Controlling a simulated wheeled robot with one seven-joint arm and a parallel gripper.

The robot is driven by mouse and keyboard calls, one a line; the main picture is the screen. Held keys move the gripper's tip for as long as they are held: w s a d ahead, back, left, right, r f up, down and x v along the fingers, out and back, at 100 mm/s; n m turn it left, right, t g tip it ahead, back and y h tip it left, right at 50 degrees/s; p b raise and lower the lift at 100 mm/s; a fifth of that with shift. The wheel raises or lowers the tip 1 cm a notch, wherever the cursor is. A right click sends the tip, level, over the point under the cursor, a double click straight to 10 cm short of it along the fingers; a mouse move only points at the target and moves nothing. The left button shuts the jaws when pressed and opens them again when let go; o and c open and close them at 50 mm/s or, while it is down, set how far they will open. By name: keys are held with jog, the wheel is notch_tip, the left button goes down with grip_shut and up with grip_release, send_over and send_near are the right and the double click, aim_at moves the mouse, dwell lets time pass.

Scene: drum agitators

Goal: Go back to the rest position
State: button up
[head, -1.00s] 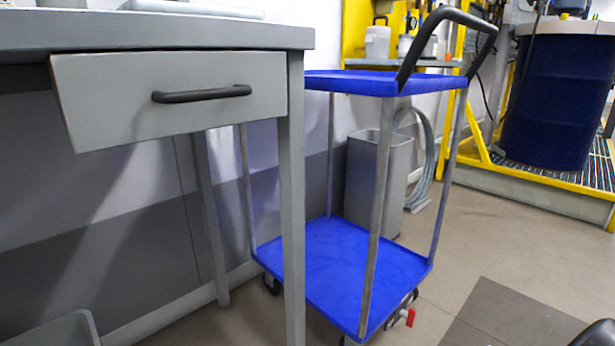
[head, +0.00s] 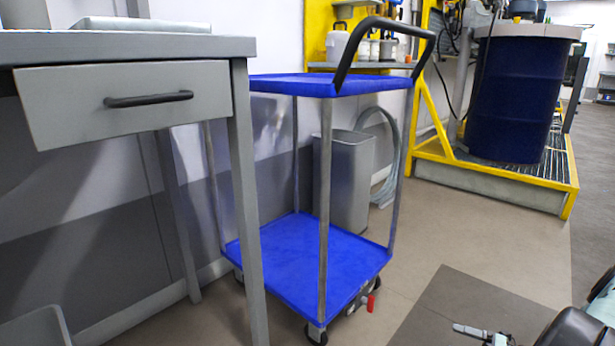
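The task names no object other than the rest position. Part of my own arm (head: 580,325) shows at the bottom right corner of the head view, dark and pale, cut off by the frame edge. A small metallic piece with a dark tip sticks out to its left, low over the floor. My gripper's fingers cannot be made out, so whether they are open or shut does not show.
A blue drum (head: 510,95) stands on a yellow-edged grating (head: 545,165). The floor (head: 440,235) at centre right is clear.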

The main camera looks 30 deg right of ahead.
jog(key=w+a+r+n+g+y+p, duration=0.2)
jog(key=w+a+r+n+g, duration=0.4)
jog(key=a+r+n, duration=0.3)
jog(key=w+a+r+n+g+y+p, duration=0.1)
jog(key=w+a+r+n+g+y, duration=0.1)
jog(key=w+a+r+n+g, duration=0.65)
jog(key=s+a+r+n+g+h+p, duration=0.2)
jog(key=s+a+r+n+h, duration=0.2)
jog(key=a+r+n, duration=0.7)
jog(key=s+a+r+n+g+h+p, duration=0.25)
jog(key=a+r+n, duration=0.55)
jog(key=a, duration=0.4)
jog(key=s+a+r+n+t+h+p, duration=0.1)
jog(key=s+a+r+n+h, duration=0.1)
jog(key=s+a+r+n, duration=0.3)
jog(key=s+a+r+n+t+h+p, duration=0.1)
jog(key=s+r+n+t+h, duration=0.15)
jog(key=s+n, duration=0.4)
jog(key=s+a+r+n+t+h+p, duration=0.1)
jog(key=s+a+r+n+h, duration=0.15)
jog(key=s+r+n, duration=0.35)
notch_tip(320, 180, up, 37)
jog(key=s+p, duration=0.1)
jog(key=p, duration=3.6)
jog(key=shift+a+m+y+p, duration=0.3)
jog(key=shift+a+y+p, duration=0.05)
jog(key=shift+a+p, duration=0.1)
jog(key=shift+s, duration=0.1)
